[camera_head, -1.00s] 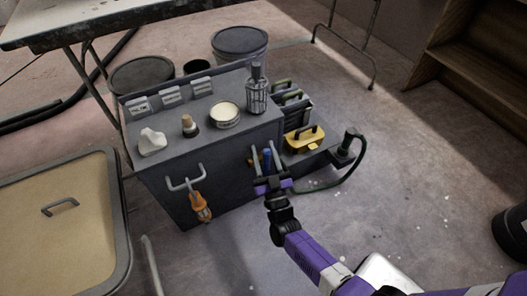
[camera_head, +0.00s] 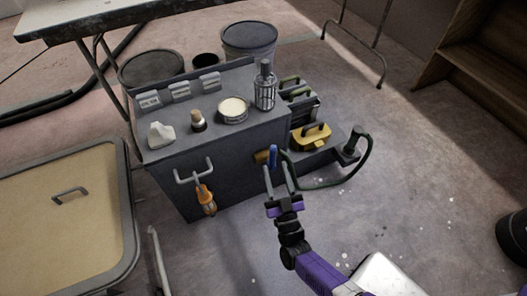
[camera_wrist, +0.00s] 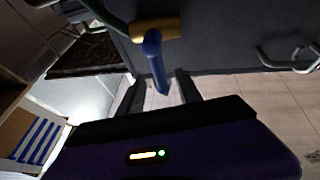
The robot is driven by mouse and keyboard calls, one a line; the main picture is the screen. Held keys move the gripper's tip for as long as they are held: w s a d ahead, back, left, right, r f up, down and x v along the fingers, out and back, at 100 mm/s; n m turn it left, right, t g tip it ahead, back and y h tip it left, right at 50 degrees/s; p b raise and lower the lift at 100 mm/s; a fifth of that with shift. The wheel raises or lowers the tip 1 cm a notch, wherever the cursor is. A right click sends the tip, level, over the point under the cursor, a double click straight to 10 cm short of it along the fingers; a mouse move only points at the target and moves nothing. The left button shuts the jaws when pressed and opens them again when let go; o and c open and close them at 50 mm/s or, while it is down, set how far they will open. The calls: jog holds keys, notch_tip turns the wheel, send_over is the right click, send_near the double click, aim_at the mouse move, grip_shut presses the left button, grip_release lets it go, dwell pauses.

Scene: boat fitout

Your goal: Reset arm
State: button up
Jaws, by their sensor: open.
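My gripper (camera_head: 281,182) is open, its two grey fingers pointing up towards the front of the dark grey cabinet (camera_head: 235,165). A blue handle (camera_head: 273,157) on a yellow-brown fitting (camera_head: 262,157) stands out from the cabinet's side, just beyond the fingertips. In the wrist view the blue handle (camera_wrist: 155,62) hangs from its yellow fitting (camera_wrist: 157,28) and lies between the open fingers (camera_wrist: 158,88) in the picture. The fingers do not close on it; whether they touch it I cannot tell.
A tan-topped hatch (camera_head: 65,225) lies at left. The floor at right is mostly clear.

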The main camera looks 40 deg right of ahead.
jog(key=shift+s+a, duration=0.15)
jog(key=shift+s, duration=0.2)
jog(key=s+a+r+n+g+y, duration=0.1)
jog(key=s+a+r+y, duration=0.2)
jog(key=s, duration=0.4)
jog(key=s+a+r+n+g+y, duration=0.1)
jog(key=s+a+r+n+y, duration=0.2)
jog(key=s, duration=0.4)
jog(key=s+a+r+g+y, duration=0.1)
jog(key=s+a+r+y, duration=0.2)
jog(key=s, duration=0.4)
jog(key=s+a+r+n+g+y, duration=0.1)
jog(key=s+a+r+g, duration=0.15)
jog(key=s+r, duration=0.5)
notch_tip(320, 180, up, 37)
jog(key=w+p, duration=0.2)
jog(key=p, duration=3.3)
jog(key=shift+a, duration=0.25)
